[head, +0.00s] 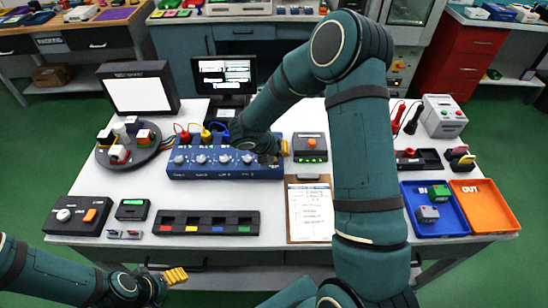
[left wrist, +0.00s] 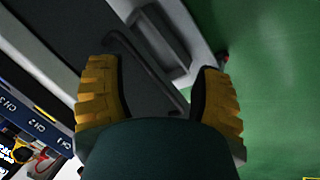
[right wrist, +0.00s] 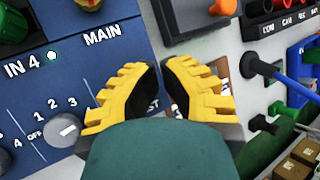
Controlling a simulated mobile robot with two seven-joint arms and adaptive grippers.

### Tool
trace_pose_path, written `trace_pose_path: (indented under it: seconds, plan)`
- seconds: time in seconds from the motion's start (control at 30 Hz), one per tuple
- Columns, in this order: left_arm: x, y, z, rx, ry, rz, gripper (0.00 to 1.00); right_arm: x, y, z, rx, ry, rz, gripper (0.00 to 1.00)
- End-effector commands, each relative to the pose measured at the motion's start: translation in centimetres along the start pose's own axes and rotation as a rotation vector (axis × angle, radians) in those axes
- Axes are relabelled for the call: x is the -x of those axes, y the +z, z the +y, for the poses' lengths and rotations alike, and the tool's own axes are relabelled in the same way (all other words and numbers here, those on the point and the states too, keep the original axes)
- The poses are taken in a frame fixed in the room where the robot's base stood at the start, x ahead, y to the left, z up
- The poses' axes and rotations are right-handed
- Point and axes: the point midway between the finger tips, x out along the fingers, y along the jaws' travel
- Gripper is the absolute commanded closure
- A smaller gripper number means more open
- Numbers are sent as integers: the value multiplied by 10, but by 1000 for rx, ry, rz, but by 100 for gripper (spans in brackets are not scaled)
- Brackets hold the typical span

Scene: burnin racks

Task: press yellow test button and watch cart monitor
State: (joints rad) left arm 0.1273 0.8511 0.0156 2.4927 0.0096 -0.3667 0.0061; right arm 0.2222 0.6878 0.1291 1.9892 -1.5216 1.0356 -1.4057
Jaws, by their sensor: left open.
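A dark box with an orange-yellow button (head: 311,142) stands at the back middle of the table, just right of the blue panel (head: 225,170). My right gripper (head: 284,148) is at the blue panel's right end, beside that box. In the right wrist view its fingers (right wrist: 160,68) are together and empty, over part of a label ending in "ST"; no button shows between them. A black monitor (head: 225,75) with lit text stands behind the blue panel. My left gripper (head: 172,276) is open and empty below the table's front edge; its fingers also show in the left wrist view (left wrist: 158,80).
A white-screened display (head: 140,93) stands back left. A clipboard (head: 311,210) lies centre; blue (head: 452,222) and orange (head: 492,215) trays are right.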

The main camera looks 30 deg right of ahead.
Motion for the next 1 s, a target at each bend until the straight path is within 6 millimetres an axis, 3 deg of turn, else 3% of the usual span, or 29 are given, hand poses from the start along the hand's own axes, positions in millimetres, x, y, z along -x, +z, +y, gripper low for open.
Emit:
trace_pose_path:
  seconds: [1.0]
  plan:
    - [15, -2, 6, 0, 0, 0, 34, 15, 8, -8, 0, 0, 0, 100]
